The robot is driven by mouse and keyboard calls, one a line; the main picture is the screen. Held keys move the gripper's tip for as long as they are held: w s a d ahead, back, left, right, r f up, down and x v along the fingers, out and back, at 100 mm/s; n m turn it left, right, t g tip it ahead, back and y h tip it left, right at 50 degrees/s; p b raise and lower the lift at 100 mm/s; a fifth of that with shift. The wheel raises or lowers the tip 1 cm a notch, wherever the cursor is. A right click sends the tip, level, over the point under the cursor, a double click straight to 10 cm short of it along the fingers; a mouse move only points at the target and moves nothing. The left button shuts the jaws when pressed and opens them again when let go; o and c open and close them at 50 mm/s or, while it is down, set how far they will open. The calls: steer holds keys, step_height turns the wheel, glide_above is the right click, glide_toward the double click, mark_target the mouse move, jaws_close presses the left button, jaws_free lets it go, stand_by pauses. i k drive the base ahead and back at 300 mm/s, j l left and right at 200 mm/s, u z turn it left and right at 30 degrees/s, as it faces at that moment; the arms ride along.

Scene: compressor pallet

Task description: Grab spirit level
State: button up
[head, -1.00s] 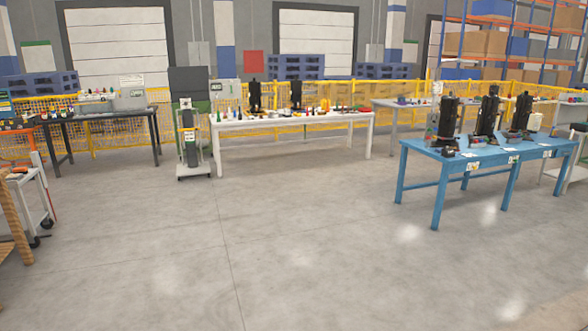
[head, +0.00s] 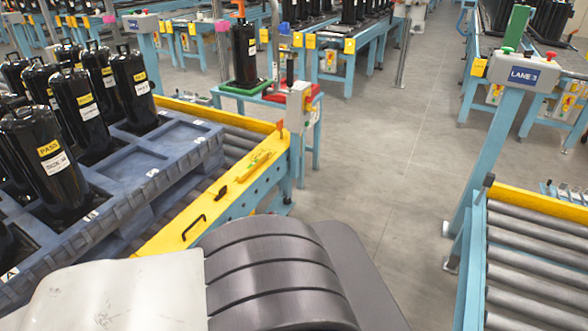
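A small yellow bar (head: 252,166), which looks like the spirit level, lies on the yellow ledge (head: 164,243) along the conveyor edge. It is small and close in colour to the ledge, so I cannot be sure of it. A grey and white arm part of mine fills the bottom middle, in front of the ledge's near end. The fingers of my gripper do not show.
A small black item (head: 222,190) and a black handle (head: 194,228) are on the same ledge. A blue pallet (head: 140,165) bears several black cylinders at left. A roller conveyor (head: 535,262) stands at right. Grey floor (head: 380,170) lies open between.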

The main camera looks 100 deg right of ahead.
mark_target(258, 160)
steer(key=z, duration=3.35)
